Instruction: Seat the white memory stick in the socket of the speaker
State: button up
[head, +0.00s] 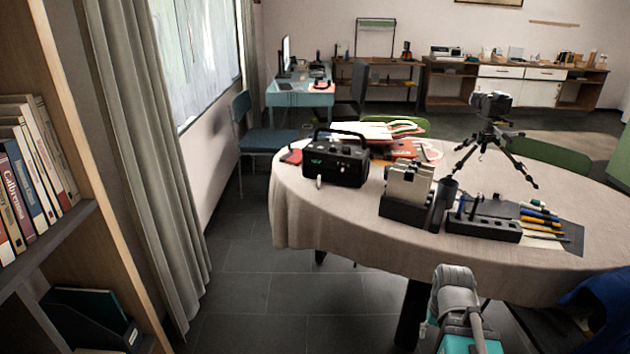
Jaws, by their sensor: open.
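The speaker (335,163) is a black box with a carrying handle and a small green mark on its front. It stands upright near the left edge of the round table (300,216). A small white piece (319,182) shows at the lower left of its front; it may be the white memory stick, but it is too small to tell whether it is in a socket or just in front. I cannot make out the socket. Part of my arm rises at the bottom, in front of the table, but my gripper's fingers do not show.
Right of the speaker stand a metal-and-black device (409,188), a black holder (484,226), pens (540,215) and a camera tripod (490,135). Red folders and papers (405,150) lie behind. A bookshelf (88,225) is at left.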

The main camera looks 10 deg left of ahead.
aim_at(349, 159)
jog(key=i, duration=0.85)
jog(key=z, duration=0.05)
